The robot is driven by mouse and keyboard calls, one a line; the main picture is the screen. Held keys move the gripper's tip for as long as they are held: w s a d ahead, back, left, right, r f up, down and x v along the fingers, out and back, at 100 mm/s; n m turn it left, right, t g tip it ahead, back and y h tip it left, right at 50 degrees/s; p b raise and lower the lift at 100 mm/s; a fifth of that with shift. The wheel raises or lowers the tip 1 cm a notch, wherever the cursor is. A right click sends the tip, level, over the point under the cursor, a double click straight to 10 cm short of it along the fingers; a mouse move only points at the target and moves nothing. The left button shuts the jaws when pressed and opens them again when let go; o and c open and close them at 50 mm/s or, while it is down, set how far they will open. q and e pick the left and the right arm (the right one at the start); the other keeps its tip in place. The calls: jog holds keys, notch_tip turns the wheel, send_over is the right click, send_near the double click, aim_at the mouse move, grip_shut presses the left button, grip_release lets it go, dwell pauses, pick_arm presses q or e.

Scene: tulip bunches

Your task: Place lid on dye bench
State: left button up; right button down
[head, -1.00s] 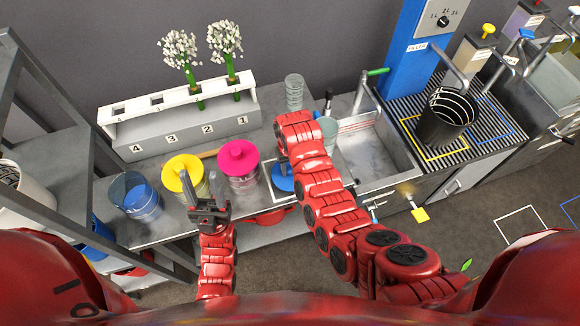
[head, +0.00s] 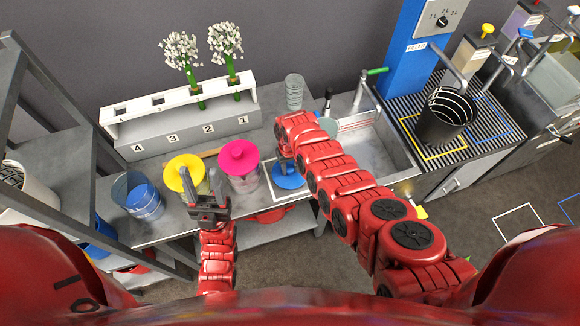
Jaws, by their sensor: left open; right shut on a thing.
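A blue lid (head: 290,181) is at the bench's front, over a white-outlined square (head: 300,198). Whether it rests on the surface or hovers just above, I cannot tell. My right gripper (head: 287,160) is shut on the lid from above, hiding its knob. My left gripper (head: 207,188) is open and empty, in front of the yellow-lidded jar (head: 180,176) and left of the pink-lidded jar (head: 238,160). A clear open vessel with blue liquid (head: 144,204) stands at the left of the dye bench (head: 165,228).
A white numbered rack (head: 185,133) with two white flower bunches stands at the back. A clear glass (head: 294,92) stands behind my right arm. The sink (head: 385,160) is to the right, with a black bucket (head: 440,122) beyond it. A grey shelf frame (head: 60,150) borders the left.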

jog(key=shift+f, duration=0.2)
jog(key=c, duration=0.5)
grip_release()
jog(key=shift+r, duration=0.1)
jog(key=shift+r, duration=0.15)
